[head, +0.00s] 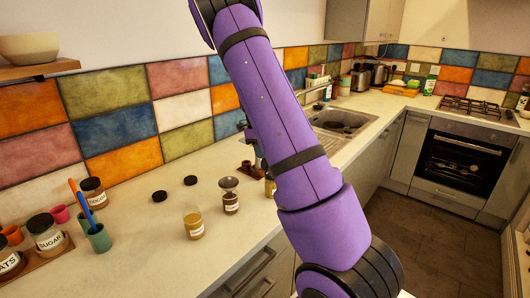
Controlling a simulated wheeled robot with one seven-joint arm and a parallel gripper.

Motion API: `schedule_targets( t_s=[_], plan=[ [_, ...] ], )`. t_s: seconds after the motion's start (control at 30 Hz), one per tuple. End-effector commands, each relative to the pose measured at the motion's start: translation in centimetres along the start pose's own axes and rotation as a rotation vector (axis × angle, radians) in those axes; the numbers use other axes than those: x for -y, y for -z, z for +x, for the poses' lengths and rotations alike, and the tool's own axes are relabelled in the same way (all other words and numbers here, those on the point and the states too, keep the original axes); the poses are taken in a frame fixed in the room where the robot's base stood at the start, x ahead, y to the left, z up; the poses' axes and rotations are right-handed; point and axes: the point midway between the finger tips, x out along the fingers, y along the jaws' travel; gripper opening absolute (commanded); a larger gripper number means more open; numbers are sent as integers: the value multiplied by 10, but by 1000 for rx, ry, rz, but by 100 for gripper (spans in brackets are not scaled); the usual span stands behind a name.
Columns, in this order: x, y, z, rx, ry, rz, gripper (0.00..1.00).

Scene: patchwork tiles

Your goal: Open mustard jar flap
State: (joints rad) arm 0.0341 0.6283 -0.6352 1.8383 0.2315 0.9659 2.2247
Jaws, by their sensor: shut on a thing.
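Three small labelled jars stand on the counter. The front jar (194,225) holds yellow-brown stuff and shows no dark lid on top. A darker brown jar (230,203) stands behind it, with a brown, disc-like piece at its top. A yellowish jar (270,187) is partly hidden by my purple arm. The labels are too small to read, so I cannot tell which is the mustard jar or how its flap stands. My gripper cannot be made out; my arm leaves the picture at the top and covers the counter behind it.
Two dark round lids (175,188) lie flat on the counter. A green cup (98,238) with utensils, a sugar jar (46,234) and other jars stand at left. A small brown object (246,167) sits near the arm.

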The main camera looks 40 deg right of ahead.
Motion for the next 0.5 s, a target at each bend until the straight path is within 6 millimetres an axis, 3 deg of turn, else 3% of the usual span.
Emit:
schedule_targets(
  t_s=[0.5],
  plan=[
    [-1, -3, 3, -54, -5, 0, 0]
  ],
)
